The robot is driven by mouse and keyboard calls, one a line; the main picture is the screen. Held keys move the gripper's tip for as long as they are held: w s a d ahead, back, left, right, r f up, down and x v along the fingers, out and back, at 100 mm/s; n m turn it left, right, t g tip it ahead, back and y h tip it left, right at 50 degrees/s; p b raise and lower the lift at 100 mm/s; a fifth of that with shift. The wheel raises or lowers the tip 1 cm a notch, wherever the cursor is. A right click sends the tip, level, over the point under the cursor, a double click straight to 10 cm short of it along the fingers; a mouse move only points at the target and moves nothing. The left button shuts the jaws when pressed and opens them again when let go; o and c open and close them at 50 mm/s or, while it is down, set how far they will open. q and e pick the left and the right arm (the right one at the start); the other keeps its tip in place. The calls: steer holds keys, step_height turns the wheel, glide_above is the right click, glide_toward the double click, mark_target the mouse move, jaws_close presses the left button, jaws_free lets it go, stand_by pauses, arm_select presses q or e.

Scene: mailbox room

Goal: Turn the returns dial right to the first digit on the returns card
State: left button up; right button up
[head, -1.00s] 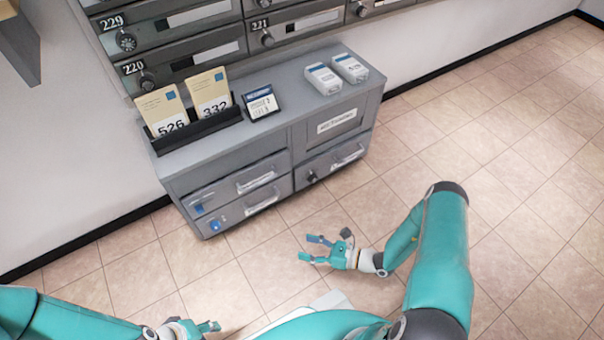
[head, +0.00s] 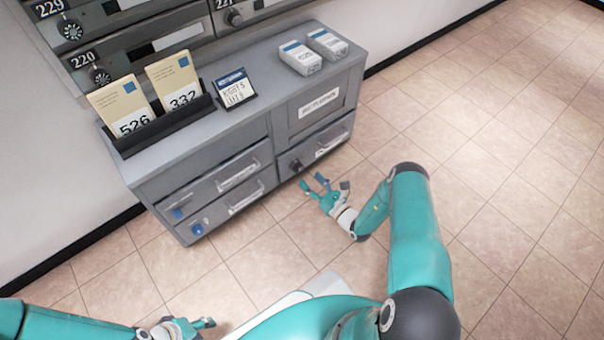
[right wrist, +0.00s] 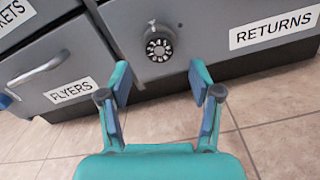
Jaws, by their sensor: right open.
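The returns dial (right wrist: 158,49) is a dark round knob with light digits around it, on the grey drawer front left of the RETURNS label (right wrist: 275,27) in the right wrist view. In the head view the dial (head: 296,166) is on the lower right drawer. My right gripper (right wrist: 160,98) is open and empty, short of the dial and below it in that view; it also shows in the head view (head: 322,184). The returns card (head: 234,89) stands on the cabinet top with small handwriting, too small to read surely. My left gripper (head: 203,323) is low at the bottom edge.
A black holder (head: 160,135) with envelopes marked 526 and 332 stands on the cabinet (head: 215,75). Two white boxes (head: 300,57) lie at its back right. Numbered mailboxes line the wall above. The tiled floor to the right is clear.

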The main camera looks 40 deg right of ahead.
steer(key=shift+w+a+b, duration=0.15)
steer(key=shift+w+b, duration=0.3)
steer(key=shift+w, duration=1)
steer(key=shift+w+a+b, duration=0.1)
steer(key=shift+w+b, duration=0.3)
steer(key=shift+w, duration=1.05)
steer(key=shift+c, duration=0.3)
steer(key=shift+d, duration=0.1)
steer(key=c, duration=1.1)
